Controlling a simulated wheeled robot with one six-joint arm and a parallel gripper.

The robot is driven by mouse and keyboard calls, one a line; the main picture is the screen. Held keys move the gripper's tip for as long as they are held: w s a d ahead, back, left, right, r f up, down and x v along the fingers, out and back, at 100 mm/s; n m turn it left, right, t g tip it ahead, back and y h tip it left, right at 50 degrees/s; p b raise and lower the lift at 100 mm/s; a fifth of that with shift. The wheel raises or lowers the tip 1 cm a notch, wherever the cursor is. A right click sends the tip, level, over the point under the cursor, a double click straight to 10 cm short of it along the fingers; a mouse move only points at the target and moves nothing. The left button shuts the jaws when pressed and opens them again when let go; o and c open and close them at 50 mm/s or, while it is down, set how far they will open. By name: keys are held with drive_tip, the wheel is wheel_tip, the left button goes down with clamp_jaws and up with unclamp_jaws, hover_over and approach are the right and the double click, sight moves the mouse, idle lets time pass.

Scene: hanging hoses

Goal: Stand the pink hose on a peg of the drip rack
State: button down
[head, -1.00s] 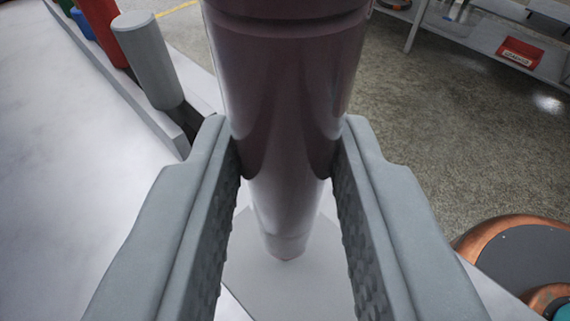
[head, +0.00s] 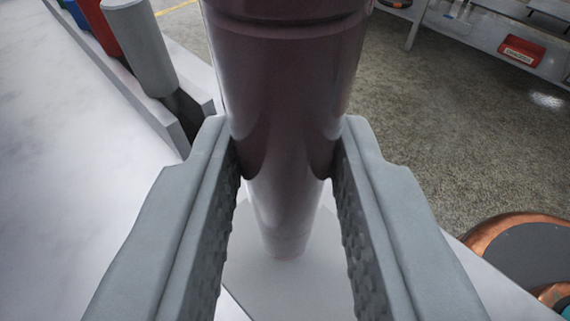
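The pink hose (head: 285,80), a dark mauve-pink tube, runs nearly upright down the middle of the head view. Its upper part is wide and shaded, and its lower part looks paler and narrower. My gripper (head: 286,160) is shut on the hose, with one grey finger against each side. The hose's lower end is over a pale flat plate (head: 300,282); I cannot tell whether it touches the plate. No peg shows clearly, and any peg under the hose is hidden by it.
At the upper left a grey cylinder (head: 139,48), a red one (head: 98,28) and a blue one stand in a row along a pale ledge. A copper-rimmed round object (head: 520,250) is at the lower right. A shelf with a red bin (head: 522,50) stands at the back right.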

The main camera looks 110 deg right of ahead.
sight(287, 226)
drive_tip(key=shift+f, duration=1.55)
drive_tip(key=c, duration=1.1)
unclamp_jaws()
drive_tip(key=v, duration=1.2)
drive_tip(key=shift+r, duration=0.1)
